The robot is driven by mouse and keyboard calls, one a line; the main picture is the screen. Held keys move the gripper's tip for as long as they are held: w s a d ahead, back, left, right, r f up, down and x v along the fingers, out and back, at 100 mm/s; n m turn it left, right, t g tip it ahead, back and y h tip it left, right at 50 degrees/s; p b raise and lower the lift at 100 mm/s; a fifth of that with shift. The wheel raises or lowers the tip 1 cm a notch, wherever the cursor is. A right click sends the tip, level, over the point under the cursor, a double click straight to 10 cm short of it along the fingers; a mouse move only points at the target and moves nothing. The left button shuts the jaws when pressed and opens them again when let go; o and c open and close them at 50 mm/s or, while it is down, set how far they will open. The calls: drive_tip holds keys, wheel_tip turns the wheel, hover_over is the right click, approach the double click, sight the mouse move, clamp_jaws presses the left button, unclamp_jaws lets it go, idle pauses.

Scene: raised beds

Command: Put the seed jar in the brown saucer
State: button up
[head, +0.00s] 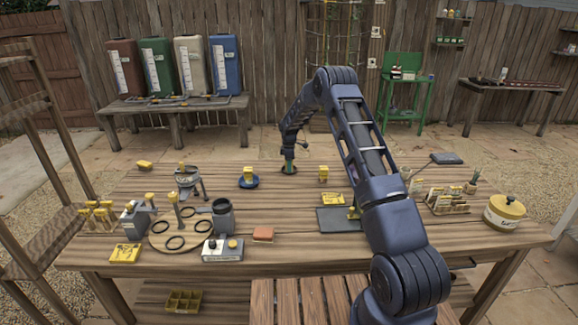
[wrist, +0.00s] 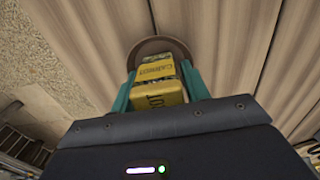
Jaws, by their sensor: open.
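A seed jar (wrist: 158,85) with a yellow top and a yellow label lettered like "CARROT" shows in the wrist view, between the teal fingers of my gripper (wrist: 157,78). The brown saucer (wrist: 141,49) lies round the jar's far end, and the jar appears to stand in it. In the head view my gripper (head: 289,163) points down over the brown saucer (head: 289,173) at the table's far side. The jaws are open, with a finger on each side of the jar. The fingers mostly hide the jar in the head view.
A yellow-topped jar (head: 248,173) stands in a blue saucer (head: 248,184) to the left, and another yellow-topped jar (head: 323,173) stands to the right. A grinder-like device (head: 187,177) stands farther left. A dark mat (head: 337,220) lies nearer, partly behind my arm.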

wheel_tip(320, 180, up, 13)
drive_tip(key=shift+f, duration=0.2)
drive_tip(key=s+d+r+m, duration=0.1)
drive_tip(key=s+d+r, duration=0.15)
drive_tip(key=r, duration=0.25)
drive_tip(key=s+d+r+m+t, duration=0.1)
drive_tip(key=s+d+r+m, duration=0.1)
drive_tip(key=s+r, duration=0.3)
drive_tip(key=s+d+r+m, duration=0.1)
drive_tip(key=s+d+r, duration=0.15)
drive_tip(key=r, duration=0.35)
drive_tip(key=s+d+r+m+t, duration=0.1)
drive_tip(key=s+d+r+m, duration=0.15)
drive_tip(key=s+r, duration=0.5)
drive_tip(key=s+d+r+m, duration=0.2)
drive_tip(key=s+d+r, duration=0.2)
drive_tip(key=s, duration=0.6)
drive_tip(key=s+d+m+t, duration=0.1)
drive_tip(key=s+d+m, duration=0.1)
drive_tip(key=s, duration=0.9)
drive_tip(key=s+d+f+m, duration=0.1)
drive_tip(key=s+d+m, duration=0.2)
drive_tip(key=s, duration=0.7)
drive_tip(key=s+d+f+m+t, duration=0.1)
drive_tip(key=s+m, duration=0.3)
drive_tip(key=s, duration=0.7)
drive_tip(key=shift+s+d+f+t, duration=0.15)
drive_tip(key=shift+s+d+t, duration=0.15)
drive_tip(key=shift+d, duration=0.5)
